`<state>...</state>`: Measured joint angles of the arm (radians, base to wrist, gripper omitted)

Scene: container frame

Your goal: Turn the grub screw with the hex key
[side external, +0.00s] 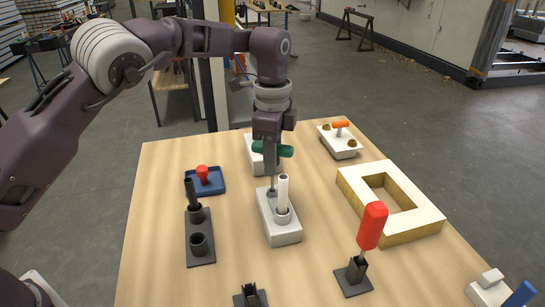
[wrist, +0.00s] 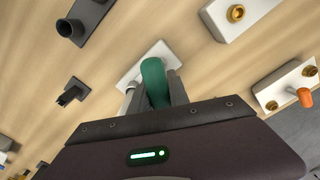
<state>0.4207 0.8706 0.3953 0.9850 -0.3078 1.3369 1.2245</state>
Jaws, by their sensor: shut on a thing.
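The hex key has a green crossbar handle (side external: 272,149) and a thin grey shaft pointing down. My gripper (side external: 268,138) is shut on the handle, which also shows between the fingers in the wrist view (wrist: 153,82). The key's lower end meets the top of a white block (side external: 280,231), next to an upright white post (side external: 283,193) in a short collar. The grub screw itself is too small or hidden to make out, so I cannot tell whether the key tip is seated in it. The block also shows behind the handle in the wrist view (wrist: 150,58).
A dark plate with tubes (side external: 200,252) and a blue tray with a red knob (side external: 203,183) lie left. A red-handled tool (side external: 371,226) stands in a holder to the right. A hollow frame (side external: 410,220) and an orange-handled piece (side external: 341,125) are farther right. Bare wood lies between them.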

